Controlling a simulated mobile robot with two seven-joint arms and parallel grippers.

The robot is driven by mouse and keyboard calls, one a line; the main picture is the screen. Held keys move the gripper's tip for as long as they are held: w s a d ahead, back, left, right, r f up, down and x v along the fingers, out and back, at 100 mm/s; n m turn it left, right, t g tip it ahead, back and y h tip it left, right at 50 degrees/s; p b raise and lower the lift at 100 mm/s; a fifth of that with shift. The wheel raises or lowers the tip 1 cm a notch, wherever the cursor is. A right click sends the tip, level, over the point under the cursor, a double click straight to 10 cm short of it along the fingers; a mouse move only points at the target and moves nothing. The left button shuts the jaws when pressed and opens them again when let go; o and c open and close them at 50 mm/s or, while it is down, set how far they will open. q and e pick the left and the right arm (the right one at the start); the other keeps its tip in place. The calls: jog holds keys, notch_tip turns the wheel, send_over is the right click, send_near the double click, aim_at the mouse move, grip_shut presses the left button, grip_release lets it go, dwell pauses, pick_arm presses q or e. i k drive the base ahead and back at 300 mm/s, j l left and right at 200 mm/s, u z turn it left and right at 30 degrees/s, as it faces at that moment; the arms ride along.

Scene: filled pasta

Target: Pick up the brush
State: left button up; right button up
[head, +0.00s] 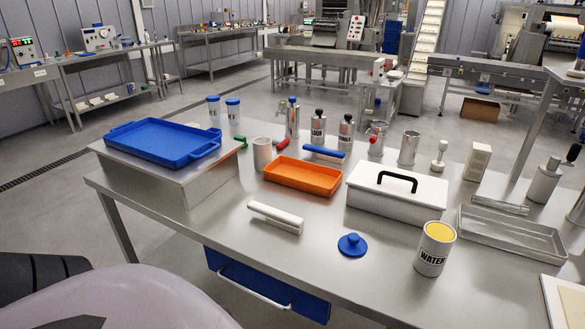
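Two things on the steel table could be the brush, and I cannot tell which. One is a long white bar (275,217) with a paler lower edge, lying near the front edge left of the middle. The other is a blue-handled piece (325,151) with a white lower part, lying behind the orange tray. Both rest on the table with nothing holding them. Neither my left nor my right gripper shows in the head view.
An orange tray (303,188), a white box (398,207) with a black handle, a blue knobbed lid (352,244) and a WATER can (434,249) stand around the white bar. A blue tray (163,137) sits on a raised steel block at left. Bare table (215,228) lies left of the bar.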

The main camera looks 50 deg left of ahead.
aim_at(294, 224)
jog(key=u, duration=1.55)
